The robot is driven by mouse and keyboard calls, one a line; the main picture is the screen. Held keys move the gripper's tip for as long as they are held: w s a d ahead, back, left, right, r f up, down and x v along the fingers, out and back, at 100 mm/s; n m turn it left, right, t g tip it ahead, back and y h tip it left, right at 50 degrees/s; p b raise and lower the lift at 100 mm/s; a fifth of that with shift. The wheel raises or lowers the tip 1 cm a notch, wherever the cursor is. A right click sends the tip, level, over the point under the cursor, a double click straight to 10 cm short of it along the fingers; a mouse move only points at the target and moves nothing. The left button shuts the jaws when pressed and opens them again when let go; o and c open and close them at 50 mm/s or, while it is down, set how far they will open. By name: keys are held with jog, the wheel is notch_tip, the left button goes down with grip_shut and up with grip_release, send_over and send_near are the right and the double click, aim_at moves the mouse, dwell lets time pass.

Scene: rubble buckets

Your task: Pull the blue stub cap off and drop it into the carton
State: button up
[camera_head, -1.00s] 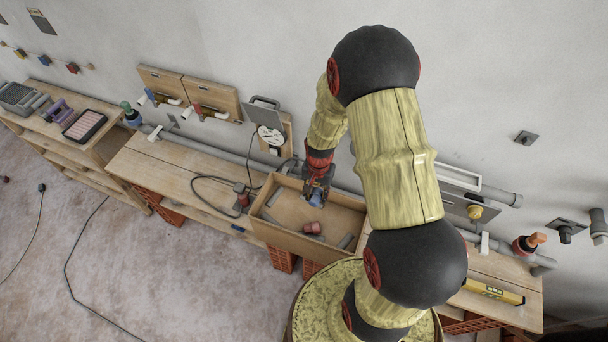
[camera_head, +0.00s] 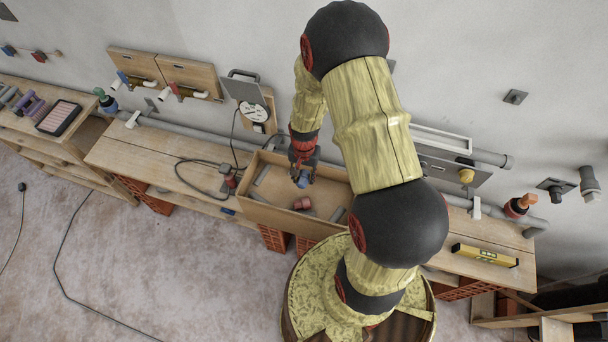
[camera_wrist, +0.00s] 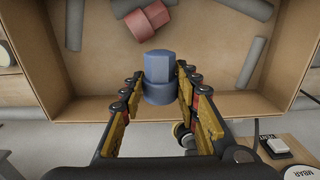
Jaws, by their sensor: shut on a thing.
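My gripper (camera_head: 303,172) is shut on the blue stub cap (camera_wrist: 159,76), which sits between the two fingertips in the wrist view. In the head view the blue cap (camera_head: 303,181) shows at the end of my gripper, over the carton. A red cap (camera_wrist: 146,20) and several grey pipe pieces lie on the carton floor. The cap appears above the floor of the carton, near one wall; the exact height is hard to tell.
A wall pipe (camera_head: 200,130) runs behind the bench. A cable and a small device (camera_head: 228,168) lie left of the carton. A yellow level (camera_head: 485,255) lies on the bench at right.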

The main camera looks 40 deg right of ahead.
jog(key=o, duration=1.4)
jog(key=shift+c, duration=0.2)
jog(key=shift+r, duration=0.1)
notch_tip(320, 180, up, 12)
jog(key=shift+f, duration=0.1)
